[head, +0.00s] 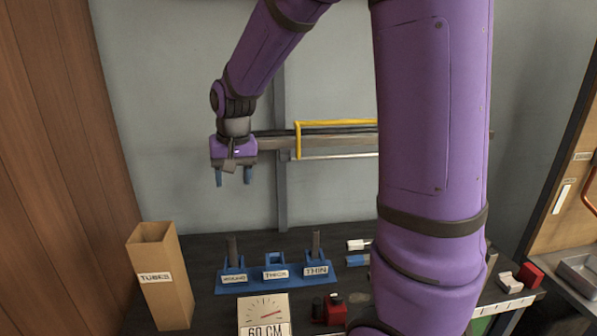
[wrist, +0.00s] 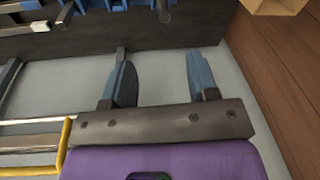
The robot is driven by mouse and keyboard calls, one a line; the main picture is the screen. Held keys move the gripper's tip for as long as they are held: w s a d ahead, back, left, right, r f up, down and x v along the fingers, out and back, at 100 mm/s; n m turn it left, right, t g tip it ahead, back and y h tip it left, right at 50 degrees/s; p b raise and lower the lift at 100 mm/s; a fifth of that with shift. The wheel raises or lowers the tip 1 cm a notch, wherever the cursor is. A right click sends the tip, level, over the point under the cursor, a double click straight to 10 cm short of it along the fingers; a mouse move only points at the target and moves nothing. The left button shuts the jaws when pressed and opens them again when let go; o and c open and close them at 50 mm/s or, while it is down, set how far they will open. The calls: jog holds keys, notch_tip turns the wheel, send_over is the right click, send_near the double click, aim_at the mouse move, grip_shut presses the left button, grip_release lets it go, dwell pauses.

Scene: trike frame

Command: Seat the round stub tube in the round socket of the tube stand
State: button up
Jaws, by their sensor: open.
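The blue tube stand (head: 299,278) is on the dark bench in the head view, with label plates for ROUND, a middle socket and THIN. A dark grey tube (head: 232,248) stands upright at the ROUND place; how deep it sits is hidden by the label. Another dark tube (head: 316,242) stands upright at the THIN place. The middle socket shows no tube. My gripper (head: 233,178) hangs above the stand's left end, pointing down, open and empty. In the wrist view its two blue fingers (wrist: 160,82) are apart with nothing between them; part of the stand shows at the top edge.
A tan TUBES box (head: 163,285) stands left of the stand, by the wooden wall. A 60 CM dial card (head: 264,314) and a red-and-black item (head: 333,309) are in front. A yellow-framed rail (head: 335,138) is on the back wall. My arm hides the bench's right-middle part.

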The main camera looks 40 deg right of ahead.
jog(key=s+r+n+t, duration=0.1)
jog(key=s+r, duration=0.2)
jog(key=s, duration=0.5)
jog(key=s+a+r+n+t, duration=0.1)
jog(key=s+r, duration=0.3)
jog(key=s, duration=0.4)
jog(key=s+r+n+t, duration=0.1)
jog(key=s+r+n, duration=0.1)
jog(key=s, duration=0.6)
jog(key=shift+s+a+r+n, duration=0.25)
jog(key=shift+r+n, duration=0.05)
jog(key=shift+r, duration=0.35)
